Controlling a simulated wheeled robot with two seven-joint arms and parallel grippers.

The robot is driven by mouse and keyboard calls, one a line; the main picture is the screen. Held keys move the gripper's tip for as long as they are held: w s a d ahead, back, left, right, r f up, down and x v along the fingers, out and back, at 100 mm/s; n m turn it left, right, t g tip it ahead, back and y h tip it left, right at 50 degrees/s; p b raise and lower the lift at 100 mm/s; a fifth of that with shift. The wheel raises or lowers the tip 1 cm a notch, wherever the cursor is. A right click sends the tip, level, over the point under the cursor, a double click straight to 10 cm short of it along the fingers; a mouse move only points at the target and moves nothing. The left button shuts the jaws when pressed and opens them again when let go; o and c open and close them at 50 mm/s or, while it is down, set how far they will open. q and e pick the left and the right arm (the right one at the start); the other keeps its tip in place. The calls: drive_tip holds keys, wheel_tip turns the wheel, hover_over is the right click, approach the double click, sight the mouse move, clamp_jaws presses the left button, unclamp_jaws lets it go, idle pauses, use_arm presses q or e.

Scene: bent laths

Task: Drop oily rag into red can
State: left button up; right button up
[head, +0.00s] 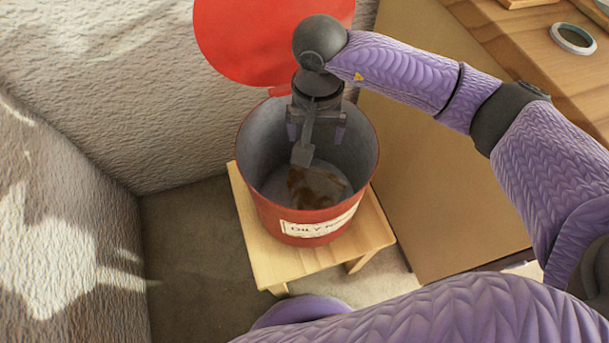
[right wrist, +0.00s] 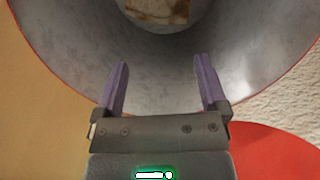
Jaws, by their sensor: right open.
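The red can (head: 266,205) stands with its red lid (head: 262,45) raised at the back. A label on its front is partly readable as "OILY". The brown-stained oily rag (head: 316,187) lies at the bottom inside the can. In the right wrist view, part of the rag (right wrist: 158,10) shows past the grey inner wall (right wrist: 160,45) of the can. My right gripper (head: 316,135) is over the can's mouth, pointing down. Its two purple fingers (right wrist: 161,80) are apart with nothing between them. My left gripper is not seen.
The can stands on a small light wooden stool (head: 258,250). A tan cabinet side (head: 440,190) and a wooden worktop (head: 510,45) are to the right, with a round dark-topped item (head: 572,39) on the worktop. Rough plaster walls (head: 100,90) close off the left and back.

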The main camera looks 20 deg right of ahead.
drive_tip(key=shift+o, duration=0.5)
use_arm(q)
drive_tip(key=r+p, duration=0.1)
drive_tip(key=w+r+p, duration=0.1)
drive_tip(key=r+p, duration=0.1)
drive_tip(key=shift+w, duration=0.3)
use_arm(e)
wheel_tip(320, 180, up, 6)
drive_tip(key=shift+f, duration=0.25)
use_arm(q)
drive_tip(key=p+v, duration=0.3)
drive_tip(key=p, duration=0.1)
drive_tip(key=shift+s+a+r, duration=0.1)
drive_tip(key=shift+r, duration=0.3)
use_arm(e)
wheel_tip(320, 180, up, 10)
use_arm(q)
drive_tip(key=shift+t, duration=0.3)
